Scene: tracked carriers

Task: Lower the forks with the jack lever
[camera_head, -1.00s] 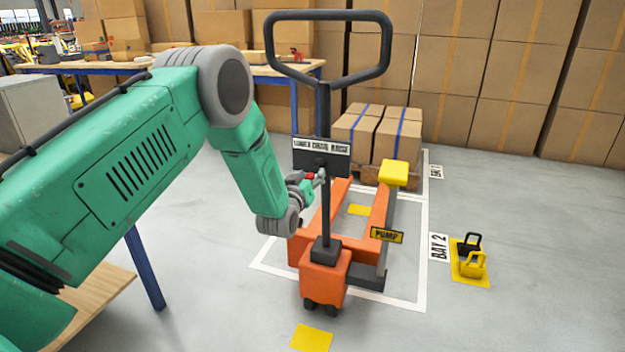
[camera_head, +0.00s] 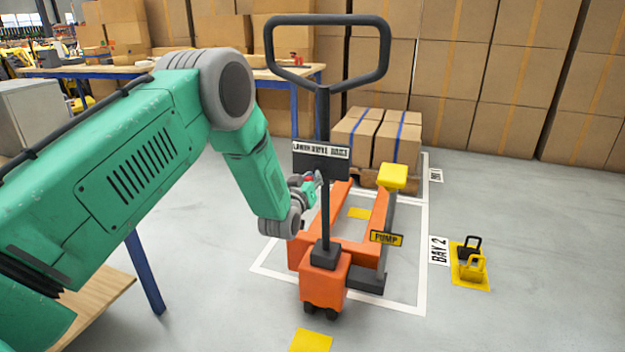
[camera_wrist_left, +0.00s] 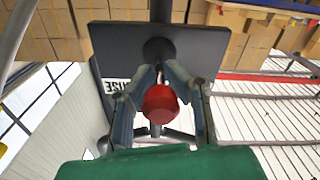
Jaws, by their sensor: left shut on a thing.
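The orange pallet jack (camera_head: 324,283) stands in the white floor outline, its dark loop handle (camera_head: 327,80) upright. A black plate labelled lower, drive, raise (camera_head: 321,165) sits on the handle shaft. The jack lever comes out of this plate and ends in a red knob (camera_wrist_left: 160,104). My left gripper (camera_head: 312,183) is at the plate, its fingers shut around the red knob; the wrist view shows them on both sides of it. The orange forks (camera_head: 378,217) run back toward a wooden pallet (camera_head: 412,184); their exact height cannot be told. My right gripper is not in view.
Strapped cartons (camera_head: 397,145) sit on the pallet. A yellow-topped pump post (camera_head: 392,177) stands at the jack's right. Black and yellow chocks (camera_head: 472,265) lie on a yellow patch further right. A workbench (camera_head: 290,73) stands behind.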

